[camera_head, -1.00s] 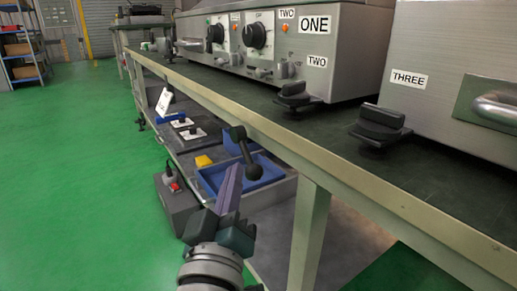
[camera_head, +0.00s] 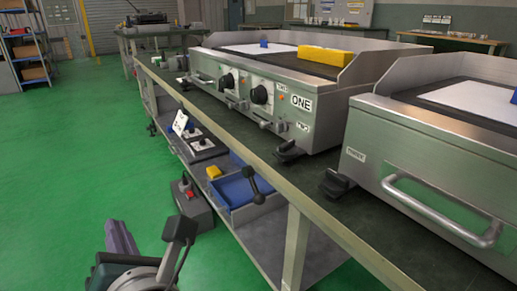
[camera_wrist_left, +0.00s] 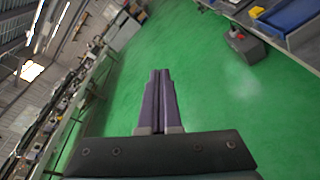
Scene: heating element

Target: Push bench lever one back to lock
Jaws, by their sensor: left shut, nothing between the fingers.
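A black lever (camera_head: 253,184) with a knob at each end of its short rod hangs at the front edge of the workbench (camera_head: 213,120), above a blue bin. It bears no readable label, so I cannot tell its number. My left gripper (camera_head: 118,237) is low at the left, over the green floor, well away from the lever. In the left wrist view its purple fingers (camera_wrist_left: 159,74) are closed together with nothing between them. The lever is not clearly visible in that view. My right gripper is not in view.
On the bench stand a steel griddle unit marked ONE (camera_head: 302,104) and another steel unit (camera_head: 440,165) with a bar handle. Black clamps (camera_head: 288,152) sit by their feet. Below are a blue bin (camera_head: 238,190) and a grey box with a red button (camera_head: 193,205).

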